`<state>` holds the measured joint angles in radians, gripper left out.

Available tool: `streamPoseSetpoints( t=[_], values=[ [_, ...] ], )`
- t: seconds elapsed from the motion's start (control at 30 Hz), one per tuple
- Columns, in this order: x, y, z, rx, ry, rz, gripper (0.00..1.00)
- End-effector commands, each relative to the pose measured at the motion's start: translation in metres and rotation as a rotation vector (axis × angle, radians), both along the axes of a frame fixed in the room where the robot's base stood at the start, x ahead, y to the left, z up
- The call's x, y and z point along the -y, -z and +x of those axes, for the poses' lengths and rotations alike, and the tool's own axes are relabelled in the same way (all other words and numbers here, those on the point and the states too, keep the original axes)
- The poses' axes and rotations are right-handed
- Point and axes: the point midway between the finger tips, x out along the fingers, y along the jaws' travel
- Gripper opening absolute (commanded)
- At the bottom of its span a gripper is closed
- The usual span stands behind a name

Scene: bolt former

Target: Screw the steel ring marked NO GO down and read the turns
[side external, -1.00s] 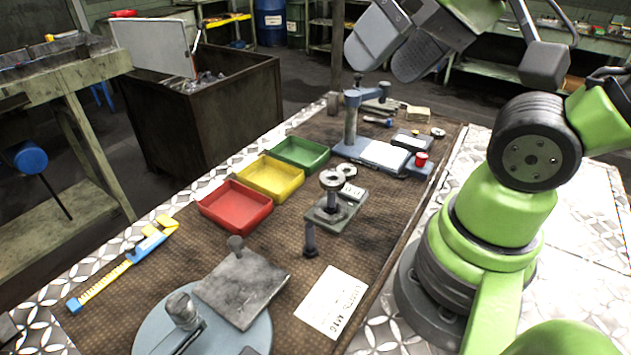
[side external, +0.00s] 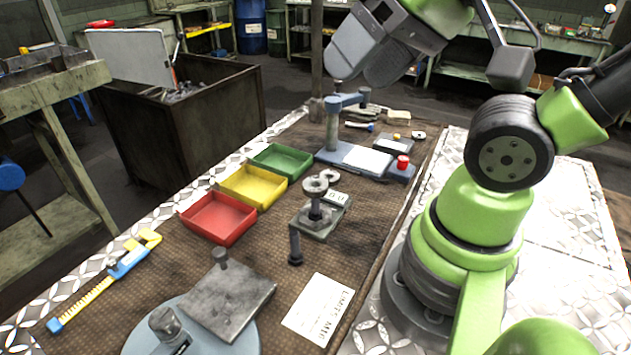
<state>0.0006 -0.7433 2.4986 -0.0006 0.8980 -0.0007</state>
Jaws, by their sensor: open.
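A steel ring (side external: 316,184) sits on top of a short upright post on a small grey stand (side external: 322,230) in mid-table. A second steel ring (side external: 330,176) shows just behind it, partly hidden. No marking can be read on either ring, so I cannot tell which is NO GO. A dark bolt (side external: 295,246) stands upright on the mat in front of the stand. My gripper (side external: 362,72) is at the top of the view, well above the table and apart from the rings. It is open, with nothing seen between its grey fingers.
Red (side external: 218,218), yellow (side external: 252,186) and green (side external: 281,161) trays line the left of the mat. A blue-grey bench stand (side external: 355,158) is behind the rings. A printed card (side external: 318,309), a grey plate (side external: 228,297) and a yellow-blue caliper (side external: 105,282) lie in front.

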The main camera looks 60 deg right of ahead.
Motion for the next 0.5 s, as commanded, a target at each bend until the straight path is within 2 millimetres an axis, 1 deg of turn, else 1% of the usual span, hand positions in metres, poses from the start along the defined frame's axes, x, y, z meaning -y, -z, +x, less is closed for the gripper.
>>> streamPoseSetpoints(
  t=[0.13, 0.27, 0.37, 0.47, 0.5],
  values=[
    [0.006, 0.008, 0.014, -0.06, -0.001, -0.033, 0.61],
    [0.017, 0.028, 0.039, -0.169, -0.011, -0.091, 0.61],
    [0.028, 0.05, 0.059, -0.26, -0.03, -0.135, 0.61],
    [0.038, 0.077, 0.075, -0.352, -0.057, -0.173, 0.61],
    [0.043, 0.089, 0.08, -0.389, -0.07, -0.185, 0.61]
  ],
)
